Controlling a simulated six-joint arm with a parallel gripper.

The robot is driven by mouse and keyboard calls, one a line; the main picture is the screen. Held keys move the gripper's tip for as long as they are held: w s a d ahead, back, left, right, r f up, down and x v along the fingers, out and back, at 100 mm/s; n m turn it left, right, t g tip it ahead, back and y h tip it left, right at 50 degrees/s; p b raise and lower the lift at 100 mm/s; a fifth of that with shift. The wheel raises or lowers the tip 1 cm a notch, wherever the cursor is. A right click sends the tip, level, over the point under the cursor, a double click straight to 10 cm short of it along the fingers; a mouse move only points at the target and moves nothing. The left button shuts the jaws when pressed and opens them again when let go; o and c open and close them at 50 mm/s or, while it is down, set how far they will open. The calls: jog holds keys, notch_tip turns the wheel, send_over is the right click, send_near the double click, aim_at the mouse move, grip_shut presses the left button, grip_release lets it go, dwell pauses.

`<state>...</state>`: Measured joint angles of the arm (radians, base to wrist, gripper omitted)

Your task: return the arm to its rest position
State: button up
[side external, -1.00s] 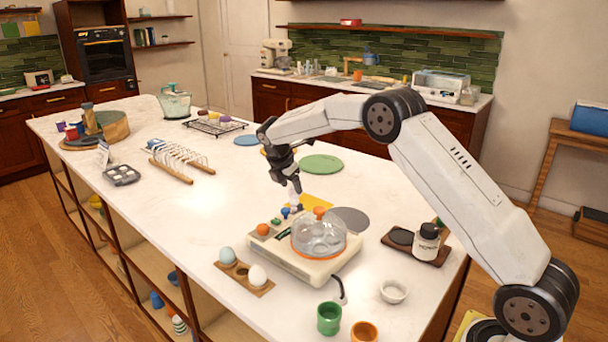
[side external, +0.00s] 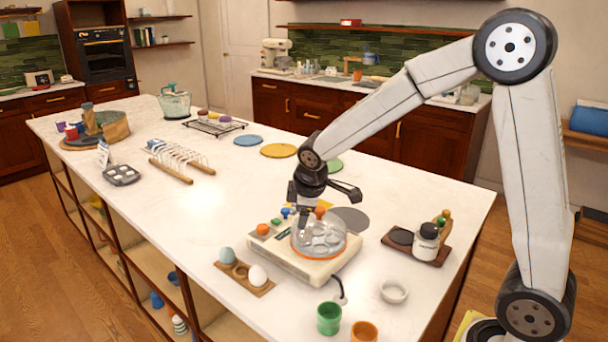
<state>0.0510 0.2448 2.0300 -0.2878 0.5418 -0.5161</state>
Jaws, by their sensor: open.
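My gripper (side external: 325,197) is black and hangs from my white arm over the middle of the island counter. Its fingers are spread open, with nothing seen between them. In the picture it overlaps the back of a cream appliance (side external: 290,262) with a clear dome (side external: 320,239). I cannot tell from this one view how far above or behind the dome the fingers are.
An egg holder (side external: 262,289) with two eggs, a green cup (side external: 329,318), an orange cup (side external: 364,332) and a white bowl (side external: 394,292) stand near the appliance. A dark tray with bottles (side external: 426,243) is at right.

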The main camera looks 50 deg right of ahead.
jog(key=s+a+f+m+y, duration=0.1)
jog(key=s+a+f+m, duration=0.1)
jog(key=s, duration=0.6)
jog(key=s+a+f+m+g+y, duration=0.1)
jog(key=s+f+m, duration=0.3)
jog(key=s, duration=0.4)
jog(key=shift+a+m, duration=0.9)
